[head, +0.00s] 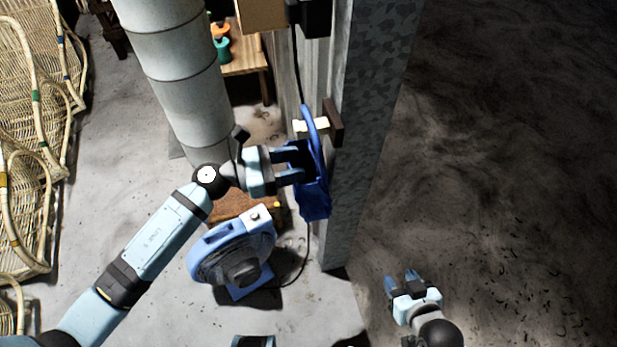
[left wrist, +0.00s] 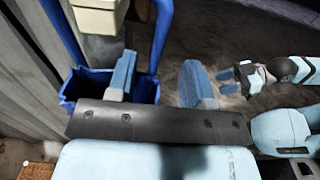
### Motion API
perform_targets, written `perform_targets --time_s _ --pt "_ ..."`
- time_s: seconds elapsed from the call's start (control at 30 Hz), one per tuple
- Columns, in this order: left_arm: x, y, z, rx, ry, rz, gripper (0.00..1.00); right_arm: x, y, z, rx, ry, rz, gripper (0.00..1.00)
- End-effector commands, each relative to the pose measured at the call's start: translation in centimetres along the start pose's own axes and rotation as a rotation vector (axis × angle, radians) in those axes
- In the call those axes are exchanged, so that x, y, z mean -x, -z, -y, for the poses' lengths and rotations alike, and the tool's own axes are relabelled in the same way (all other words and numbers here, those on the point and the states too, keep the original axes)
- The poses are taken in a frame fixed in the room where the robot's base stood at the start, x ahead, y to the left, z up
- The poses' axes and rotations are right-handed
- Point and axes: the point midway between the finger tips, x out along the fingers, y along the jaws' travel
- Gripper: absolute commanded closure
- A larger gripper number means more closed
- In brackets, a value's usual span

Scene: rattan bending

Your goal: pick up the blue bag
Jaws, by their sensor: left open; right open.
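The blue bag (head: 316,203) hangs by its strap from a wall peg (head: 318,125) beside the grey post. My left gripper (head: 297,163) is open at the bag's upper part. In the left wrist view, the bag (left wrist: 72,92) shows its open top, with one finger over the opening and the other to the right of the bag. A strap (left wrist: 161,35) appears between the two fingers of my left gripper (left wrist: 158,80); contact cannot be told. My right gripper (head: 402,281) is open and empty at lower right, away from the bag.
A grey post (head: 370,130) stands right behind the bag. A blue fan (head: 235,252) stands on the floor below my left arm. A large pipe (head: 170,60) rises at left. Rattan chairs (head: 35,130) line the left edge.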

Motion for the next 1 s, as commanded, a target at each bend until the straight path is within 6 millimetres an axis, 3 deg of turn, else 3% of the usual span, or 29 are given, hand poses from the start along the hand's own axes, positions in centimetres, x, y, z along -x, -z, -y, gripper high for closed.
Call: perform_targets --time_s 0.17,0.43,0.73,0.77,0.93,1.0 --pt "-1.4 -0.1 0.1 0.003 0.001 0.003 0.53 0.1 0.2 0.0 0.0 -0.001 0.003 0.53" --pt "-5.4 -0.1 0.0 0.003 -0.001 0.002 0.53 0.5 0.8 -0.1 0.001 -0.003 0.006 0.53" --pt "-6.0 0.1 0.0 0.002 -0.001 0.001 0.53 0.5 1.0 -0.2 0.002 -0.004 0.002 0.53" --pt "-6.0 0.1 0.0 0.002 -0.001 0.001 0.55 0.6 1.0 -0.2 0.002 -0.004 0.002 0.53" --pt "-6.0 0.1 0.0 0.003 -0.001 0.001 0.95 0.6 1.2 -0.2 0.002 -0.004 -0.001 0.53" --pt "-6.0 0.1 0.0 0.003 -0.001 0.001 1.0 0.6 1.2 -0.2 0.002 -0.004 -0.001 0.53"
